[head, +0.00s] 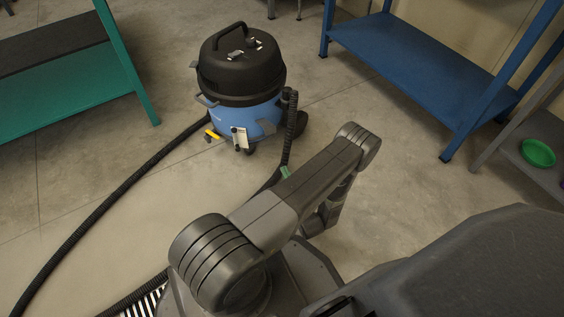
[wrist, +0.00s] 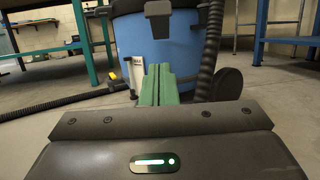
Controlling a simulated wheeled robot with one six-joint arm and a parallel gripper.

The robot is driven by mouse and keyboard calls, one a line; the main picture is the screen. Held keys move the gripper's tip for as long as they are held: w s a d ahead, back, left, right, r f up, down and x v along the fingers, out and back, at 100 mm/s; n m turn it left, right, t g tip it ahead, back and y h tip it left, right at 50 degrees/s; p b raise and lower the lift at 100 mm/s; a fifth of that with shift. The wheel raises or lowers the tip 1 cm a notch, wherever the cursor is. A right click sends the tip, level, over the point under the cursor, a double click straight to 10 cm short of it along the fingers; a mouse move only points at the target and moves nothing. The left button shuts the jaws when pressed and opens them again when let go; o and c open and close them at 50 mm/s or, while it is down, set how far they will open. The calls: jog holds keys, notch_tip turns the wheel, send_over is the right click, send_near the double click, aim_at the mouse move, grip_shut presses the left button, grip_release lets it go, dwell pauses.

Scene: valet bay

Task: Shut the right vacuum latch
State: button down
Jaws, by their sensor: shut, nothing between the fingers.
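The vacuum has a blue drum (head: 235,120) and a black domed lid (head: 238,70) with a handle. The drum fills the upper middle of the wrist view (wrist: 135,40). A black latch-like piece (wrist: 158,14) hangs at the top of the wrist view, above my fingers; its upper part is cut off, so I cannot tell if it is shut. A grey-blue lever (head: 207,100) sticks out at the drum's left. My gripper (wrist: 158,72) has its green fingers together, empty, low in front of the drum. Its green tips (head: 285,172) show small in the head view, apart from the drum.
A ribbed black hose (head: 290,125) rises close to the drum's right side; another hose (head: 110,195) curves over the floor at left. A teal bench (head: 80,105) stands left, a blue shelf (head: 420,65) right, with a green bowl (head: 538,153) on a rack. Floor between is clear.

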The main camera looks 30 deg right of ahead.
aim_at(265, 127)
jog(key=r+b+x, duration=0.2)
jog(key=b+x, duration=0.1)
jog(key=x, duration=0.8)
jog(key=shift+r, duration=0.4)
jog(key=shift+s+r, duration=0.1)
